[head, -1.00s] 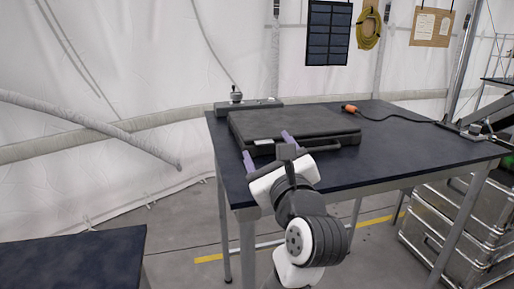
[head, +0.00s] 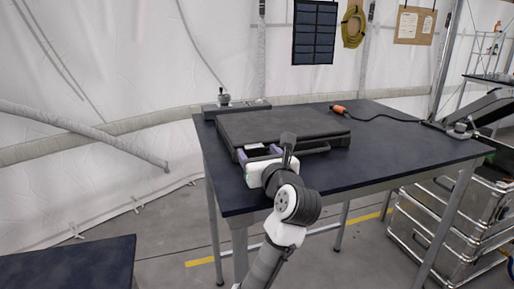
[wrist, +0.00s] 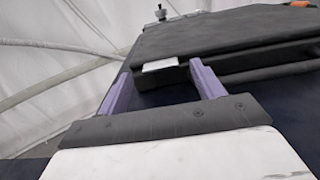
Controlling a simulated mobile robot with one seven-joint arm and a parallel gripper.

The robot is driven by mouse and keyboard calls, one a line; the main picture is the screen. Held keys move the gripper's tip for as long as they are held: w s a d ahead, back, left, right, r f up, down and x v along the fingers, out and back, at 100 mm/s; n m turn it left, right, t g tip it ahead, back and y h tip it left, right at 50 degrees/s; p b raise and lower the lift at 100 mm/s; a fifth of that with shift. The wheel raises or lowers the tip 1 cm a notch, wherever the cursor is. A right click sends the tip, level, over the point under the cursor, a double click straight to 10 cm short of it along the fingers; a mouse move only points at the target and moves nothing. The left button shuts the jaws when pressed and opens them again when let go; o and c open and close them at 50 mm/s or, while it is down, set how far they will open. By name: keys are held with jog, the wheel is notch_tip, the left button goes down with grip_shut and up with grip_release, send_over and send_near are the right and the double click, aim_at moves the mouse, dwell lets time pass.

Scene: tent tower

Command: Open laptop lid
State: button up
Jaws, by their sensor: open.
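The laptop (head: 282,124) is a dark, bulky, case-like unit lying closed and flat on the navy table (head: 400,160). It has a small white label (head: 256,149) on its front edge and a dark handle bar (head: 318,151) on the front. It also fills the upper right of the wrist view (wrist: 235,38), with the label (wrist: 160,65) between the fingertips. My gripper (head: 259,153) is at the laptop's front edge, near its left corner. Its purple fingers are spread on either side of the label (wrist: 161,70). I cannot tell whether they touch the laptop.
A grey bar-shaped device (head: 236,108) with a knob lies behind the laptop. An orange-ended tool (head: 338,109) with a black cable lies at the back right.

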jog(key=shift+x, duration=1)
